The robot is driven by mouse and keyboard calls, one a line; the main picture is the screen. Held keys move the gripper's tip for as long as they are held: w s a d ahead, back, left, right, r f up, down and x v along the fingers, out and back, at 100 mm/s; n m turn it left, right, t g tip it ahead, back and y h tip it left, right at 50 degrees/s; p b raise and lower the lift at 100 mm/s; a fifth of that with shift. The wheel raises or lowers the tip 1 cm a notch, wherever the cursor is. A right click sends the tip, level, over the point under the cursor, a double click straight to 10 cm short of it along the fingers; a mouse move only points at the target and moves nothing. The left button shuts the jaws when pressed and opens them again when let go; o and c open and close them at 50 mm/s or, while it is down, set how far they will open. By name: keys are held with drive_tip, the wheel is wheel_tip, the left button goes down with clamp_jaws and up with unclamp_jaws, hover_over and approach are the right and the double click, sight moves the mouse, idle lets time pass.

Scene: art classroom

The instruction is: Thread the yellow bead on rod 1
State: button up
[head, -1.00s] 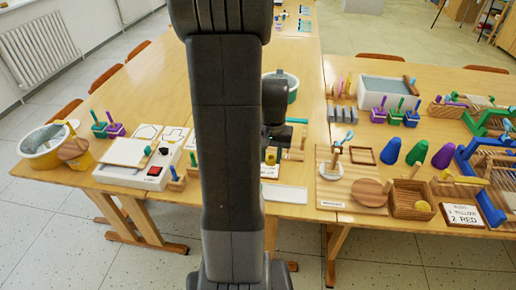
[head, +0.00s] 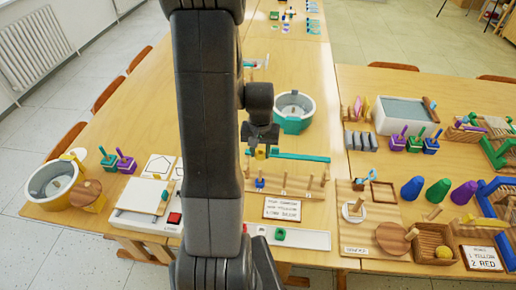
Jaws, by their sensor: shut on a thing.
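My gripper (head: 261,143) is shut on the small yellow bead (head: 260,154), which shows just below the jaws. It holds the bead near the rod board, close to a long teal bar. The wooden rod board (head: 292,190) lies on the table to the right of my arm. Several upright rods stand on it, and a blue bead (head: 259,183) sits low at a rod on its left side. My arm hides the board's left end. The rod labels are too small to read, so I cannot tell which is rod 1.
The teal bar (head: 300,157) runs along the board's far side. A printed card (head: 283,208) and a white tray (head: 310,240) with a green bead (head: 280,234) lie in front. A teal-and-white tub (head: 293,112) stands behind.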

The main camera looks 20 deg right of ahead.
drive_tip(key=b, duration=0.3)
hover_over(260, 170)
drive_tip(key=shift+f, duration=2.4)
drive_tip(key=shift+r, duration=0.25)
drive_tip(key=shift+f+b, duration=0.25)
drive_tip(key=shift+b, duration=0.05)
drive_tip(key=shift+f+b, duration=0.4)
drive_tip(key=shift+f, duration=0.1)
drive_tip(key=shift+f+b, duration=0.45)
drive_tip(key=shift+b, duration=0.2)
drive_tip(key=shift+f+b, duration=0.45)
drive_tip(key=shift+b, duration=0.1)
idle(0.7)
